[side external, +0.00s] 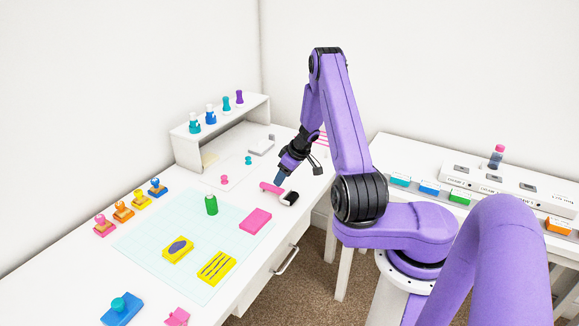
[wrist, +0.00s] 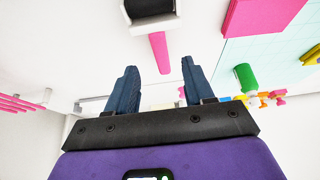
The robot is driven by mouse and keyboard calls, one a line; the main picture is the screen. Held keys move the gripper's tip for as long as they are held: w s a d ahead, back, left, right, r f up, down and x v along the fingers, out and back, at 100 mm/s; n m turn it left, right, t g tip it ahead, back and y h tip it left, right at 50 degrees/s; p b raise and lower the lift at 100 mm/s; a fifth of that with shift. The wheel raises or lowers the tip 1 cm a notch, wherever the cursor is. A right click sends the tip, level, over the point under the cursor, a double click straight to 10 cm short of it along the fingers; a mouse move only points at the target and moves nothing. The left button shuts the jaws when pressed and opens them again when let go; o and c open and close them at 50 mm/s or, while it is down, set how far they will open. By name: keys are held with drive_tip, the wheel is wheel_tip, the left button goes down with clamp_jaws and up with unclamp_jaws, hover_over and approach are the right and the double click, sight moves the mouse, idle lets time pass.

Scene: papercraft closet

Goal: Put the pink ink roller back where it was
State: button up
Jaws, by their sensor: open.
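The pink ink roller, with a pink handle (side external: 271,188) and a dark roller head in a white frame (side external: 288,198), lies on the white table near its front edge. It also shows at the top of the wrist view, its pink handle (wrist: 159,52) pointing down the picture toward the gap between my fingers. My gripper (side external: 281,180) is just above or beside the handle in the side view. In the wrist view my gripper (wrist: 157,82) has its two blue fingers apart, with nothing between them. I cannot tell whether a finger touches the handle.
A pink block (side external: 255,221) and a green bottle (side external: 211,204) stand near the roller on the pale cutting mat (side external: 150,235). A white shelf (side external: 222,128) with small bottles is behind. Pink rack bars (side external: 322,137) are close behind my gripper. A side table (side external: 405,150) stands at right.

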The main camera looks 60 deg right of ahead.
drive_tip(key=v, duration=0.5)
drive_tip(key=w+a+r+n+t+h, duration=0.1)
drive_tip(key=w+a+r+n+h, duration=0.1)
drive_tip(key=w+a+r, duration=0.65)
drive_tip(key=w+a+r+n, duration=0.1)
drive_tip(key=a+r+n, duration=0.3)
drive_tip(key=a, duration=0.6)
drive_tip(key=s+a+r+n+g+y, duration=0.1)
drive_tip(key=s+a+r+n, duration=0.15)
drive_tip(key=s+a, duration=0.95)
drive_tip(key=s+r+n+g+y, duration=0.1)
drive_tip(key=s+n+g, duration=0.3)
drive_tip(key=s, duration=2)
drive_tip(key=shift+d+r+g, duration=0.15)
drive_tip(key=shift+d+g, duration=0.1)
drive_tip(key=shift+g, duration=0.25)
